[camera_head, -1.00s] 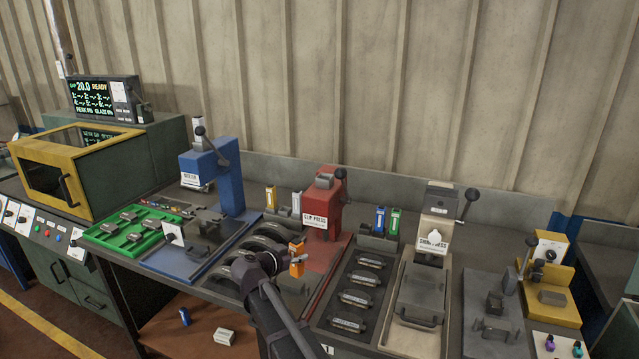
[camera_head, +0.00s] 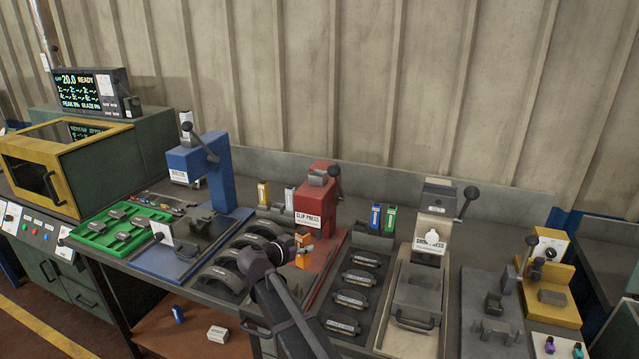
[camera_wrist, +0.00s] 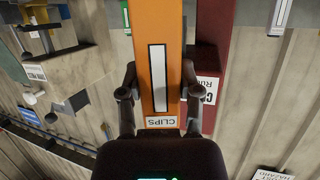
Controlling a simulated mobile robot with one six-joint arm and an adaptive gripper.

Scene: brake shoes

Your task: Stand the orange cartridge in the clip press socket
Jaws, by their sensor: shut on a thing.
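My gripper (camera_head: 290,251) is shut on the orange cartridge (camera_head: 302,257), which stands about upright in front of the red clip press (camera_head: 321,197). In the wrist view the orange cartridge (camera_wrist: 160,50) fills the middle, with a white stripe and a CLIPS label, between the two fingers (camera_wrist: 158,92). The red press (camera_wrist: 213,60) stands behind it on the right there. The clip press socket is hidden or too small to make out, so I cannot tell whether the cartridge touches it.
Curved dark shoes (camera_head: 222,279) lie left of my arm. A yellow and a white cartridge (camera_head: 263,193) stand left of the press. Blue and green cartridges (camera_head: 375,216) stand to its right. A dark tray (camera_head: 340,312) of several labelled parts lies right of my arm.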

